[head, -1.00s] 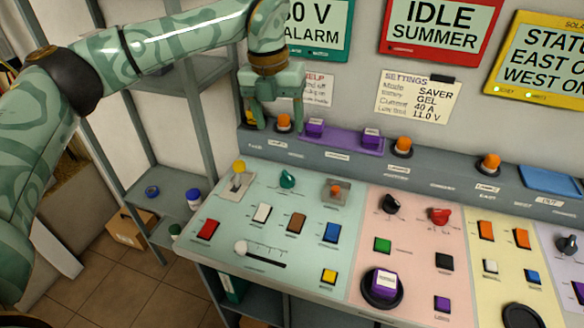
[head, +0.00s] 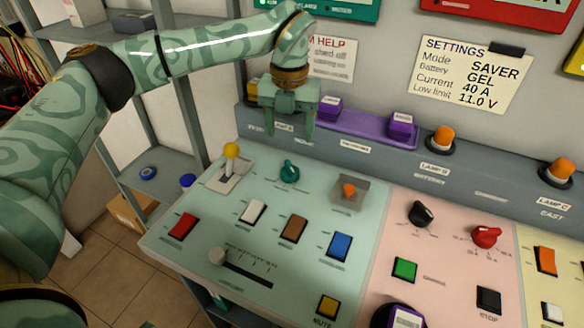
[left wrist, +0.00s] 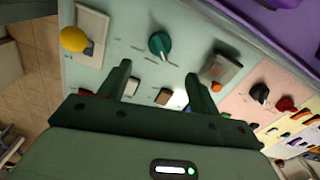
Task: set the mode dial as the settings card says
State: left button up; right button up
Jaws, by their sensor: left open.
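The settings card (head: 467,75) on the wall reads Mode SAVER, Battery GEL, Current 40 A, Low limit 11.0 V. A teal dial (head: 289,171) sits on the pale green panel, between a yellow-knobbed lever and a guarded orange switch; its markings are too small to read. The teal dial (left wrist: 160,45) also shows in the left wrist view, just beyond the fingertips. My left gripper (head: 290,136) is open and empty, above the panel's back edge in the head view and apart from the dial. Its two fingers (left wrist: 157,74) stand spread in the left wrist view. My right gripper is not in view.
The yellow-knobbed lever (head: 231,152) and guarded orange switch (head: 349,191) flank the dial. A black dial (head: 421,214) and red dial (head: 486,236) sit on the pink panel. A purple tray (head: 352,133) lies along the back ledge. A slider (head: 218,257) and several buttons are in front.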

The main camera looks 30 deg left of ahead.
aim_at(290, 165)
pick_arm(q)
notch_tip(290, 165, down, 11)
jog(key=b, duration=0.2)
jog(key=shift+w+b, duration=0.1)
jog(key=shift+b, duration=0.3)
jog(key=c, duration=1)
